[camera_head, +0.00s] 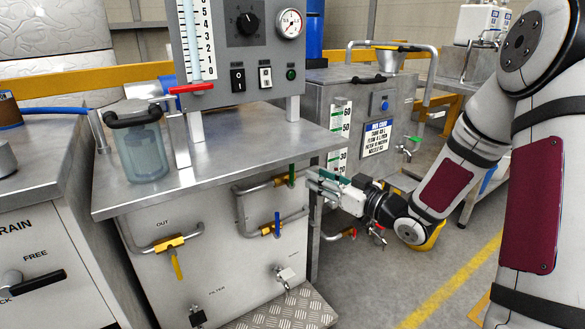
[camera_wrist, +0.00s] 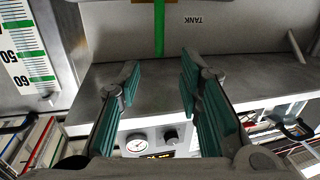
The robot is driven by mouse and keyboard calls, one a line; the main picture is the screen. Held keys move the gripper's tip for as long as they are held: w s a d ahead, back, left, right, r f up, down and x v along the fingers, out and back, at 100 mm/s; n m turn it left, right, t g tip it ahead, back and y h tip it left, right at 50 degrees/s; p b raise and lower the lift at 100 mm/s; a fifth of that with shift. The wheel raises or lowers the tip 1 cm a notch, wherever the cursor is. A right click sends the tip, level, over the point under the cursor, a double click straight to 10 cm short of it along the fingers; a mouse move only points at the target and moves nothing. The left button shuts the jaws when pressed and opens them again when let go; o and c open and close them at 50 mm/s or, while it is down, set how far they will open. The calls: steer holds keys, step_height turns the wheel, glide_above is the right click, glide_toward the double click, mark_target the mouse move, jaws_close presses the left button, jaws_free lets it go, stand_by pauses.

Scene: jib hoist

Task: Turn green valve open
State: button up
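The green valve handle (camera_head: 292,175) stands roughly upright, crosswise to its pipe, beside a yellow valve body (camera_head: 281,181) on the front of the steel cabinet. My gripper (camera_head: 314,182) is just right of it in the head view, pointing left towards it. In the wrist view the green handle (camera_wrist: 159,27) hangs at the top centre, ahead of and between the two green-padded fingers. My gripper (camera_wrist: 160,68) is open and empty there, with a clear gap between the fingertips and no visible contact with the handle.
A blue-handled valve (camera_head: 276,225) sits just below, and a yellow-handled valve (camera_head: 176,262) is lower left. The cabinet's steel top (camera_head: 230,140) overhangs the valves, with a gauge panel (camera_head: 245,50) above. A grey tank (camera_head: 345,100) stands behind on the right.

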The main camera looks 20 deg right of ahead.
mark_target(292, 170)
steer(key=b+x, duration=0.3)
steer(key=x, duration=0.7)
steer(key=shift+w+a, duration=0.1)
steer(key=shift+w, duration=0.2)
steer(key=shift+c, duration=0.5)
jaws_close()
